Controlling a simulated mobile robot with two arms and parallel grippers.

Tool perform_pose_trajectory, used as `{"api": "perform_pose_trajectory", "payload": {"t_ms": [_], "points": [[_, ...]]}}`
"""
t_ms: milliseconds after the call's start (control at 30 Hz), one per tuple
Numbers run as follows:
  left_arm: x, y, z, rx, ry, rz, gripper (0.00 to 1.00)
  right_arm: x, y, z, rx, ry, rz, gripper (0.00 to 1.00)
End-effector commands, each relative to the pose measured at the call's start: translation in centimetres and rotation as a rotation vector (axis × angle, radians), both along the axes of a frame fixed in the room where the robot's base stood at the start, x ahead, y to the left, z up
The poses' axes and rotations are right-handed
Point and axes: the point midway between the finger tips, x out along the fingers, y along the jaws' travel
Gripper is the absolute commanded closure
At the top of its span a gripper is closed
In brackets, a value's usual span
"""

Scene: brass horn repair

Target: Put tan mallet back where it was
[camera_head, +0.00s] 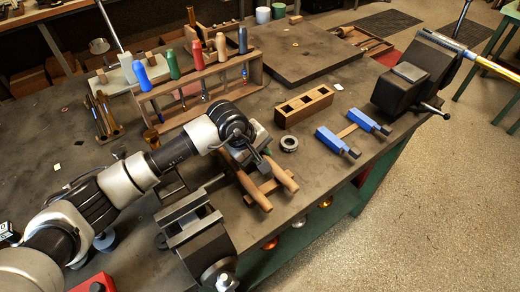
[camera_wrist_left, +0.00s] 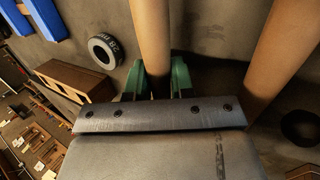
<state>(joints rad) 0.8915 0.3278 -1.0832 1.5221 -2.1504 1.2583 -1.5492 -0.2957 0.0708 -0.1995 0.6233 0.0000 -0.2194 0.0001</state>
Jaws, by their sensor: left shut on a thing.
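Two tan wooden handles lie side by side at a wooden rest (camera_head: 268,190) near the bench's front edge. My left gripper (camera_head: 266,155) is shut around the handle nearer the grey ring, which I take as the tan mallet (camera_head: 282,173). In the left wrist view its handle (camera_wrist_left: 151,40) runs between my green fingertips (camera_wrist_left: 160,80). The other handle (camera_head: 250,185) lies to its left, apart from my fingers; it also shows in the wrist view (camera_wrist_left: 285,50). The mallet heads are hidden by my wrist, and I cannot tell whether the held one touches the rest. My right gripper is not in view.
A grey ring (camera_head: 289,143), a slotted wooden block (camera_head: 304,105) and a blue-ended clamp (camera_head: 338,142) lie to the right. A dark vise (camera_head: 197,228) stands in front. A wooden rack (camera_head: 195,95) with coloured-handled tools is behind. Another vise (camera_head: 410,80) is far right.

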Motion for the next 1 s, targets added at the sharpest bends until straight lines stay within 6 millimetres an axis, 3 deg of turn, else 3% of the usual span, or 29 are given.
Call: {"api": "perform_pose_trajectory", "payload": {"t_ms": [167,200,267,667,1000], "points": [[0.1,0.0,0.0,-0.002,-0.004,0.000,1.00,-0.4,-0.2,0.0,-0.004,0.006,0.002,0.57],[0.1,0.0,-0.1,-0.001,-0.002,0.001,0.74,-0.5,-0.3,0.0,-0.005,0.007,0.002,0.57],[0.1,0.0,-0.1,0.000,-0.001,0.001,0.67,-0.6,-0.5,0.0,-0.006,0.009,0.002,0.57],[-0.1,0.5,0.8,0.001,-0.004,0.001,0.67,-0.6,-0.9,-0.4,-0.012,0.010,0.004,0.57],[-1.4,3.4,6.8,0.001,-0.008,-0.001,0.67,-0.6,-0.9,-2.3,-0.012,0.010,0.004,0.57]]}}
